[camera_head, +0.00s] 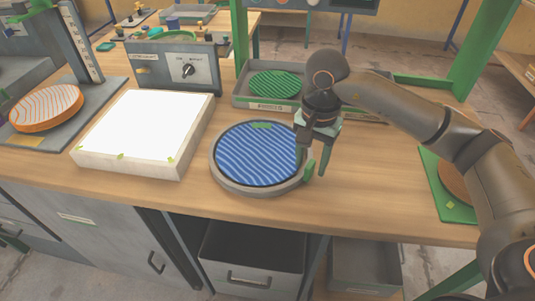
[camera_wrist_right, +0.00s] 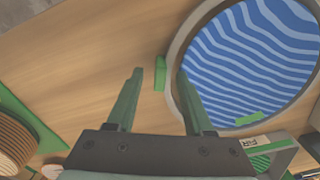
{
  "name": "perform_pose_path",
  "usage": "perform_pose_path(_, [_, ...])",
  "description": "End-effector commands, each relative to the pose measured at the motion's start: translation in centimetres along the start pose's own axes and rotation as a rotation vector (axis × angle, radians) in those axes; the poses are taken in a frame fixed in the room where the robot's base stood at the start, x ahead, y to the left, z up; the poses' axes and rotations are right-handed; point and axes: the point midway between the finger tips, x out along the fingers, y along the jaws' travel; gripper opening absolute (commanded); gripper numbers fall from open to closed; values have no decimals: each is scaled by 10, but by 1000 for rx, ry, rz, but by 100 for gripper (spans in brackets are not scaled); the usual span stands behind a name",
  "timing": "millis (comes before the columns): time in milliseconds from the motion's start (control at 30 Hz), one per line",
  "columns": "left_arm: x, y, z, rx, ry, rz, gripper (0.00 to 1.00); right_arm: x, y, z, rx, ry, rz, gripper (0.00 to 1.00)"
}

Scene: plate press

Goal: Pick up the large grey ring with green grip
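The large grey ring (camera_head: 258,191) lies on the wooden bench around a blue wavy-striped disc (camera_head: 258,157). Its green grip (camera_head: 309,170) sticks out on the right side. My right gripper (camera_head: 314,163) points down over that side of the ring. In the right wrist view its two green fingers (camera_wrist_right: 159,72) are apart, with the green grip (camera_wrist_right: 160,73) showing between them and the ring's rim (camera_wrist_right: 184,38) close to the right finger. Gaps show on both sides of the grip. My left gripper is not in view.
A white block (camera_head: 146,125) stands left of the ring. Behind are a grey tray with a green disc (camera_head: 274,85) and a control box with a dial (camera_head: 175,68). A green board with a brown disc (camera_head: 455,213) lies right. Bare bench lies in front.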

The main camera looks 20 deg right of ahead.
Motion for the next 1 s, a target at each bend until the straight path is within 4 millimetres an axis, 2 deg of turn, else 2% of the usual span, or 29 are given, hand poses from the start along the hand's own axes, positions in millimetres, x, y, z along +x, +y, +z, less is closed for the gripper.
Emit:
perform_pose_path(67, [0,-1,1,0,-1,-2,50,0,0,0,0,0,0,42])
perform_pose_path(433, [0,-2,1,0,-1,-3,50,-1,0,0,1,0,0,1])
perform_pose_path(1000, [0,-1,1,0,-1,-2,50,-1,0,0,1,0,-1,0])
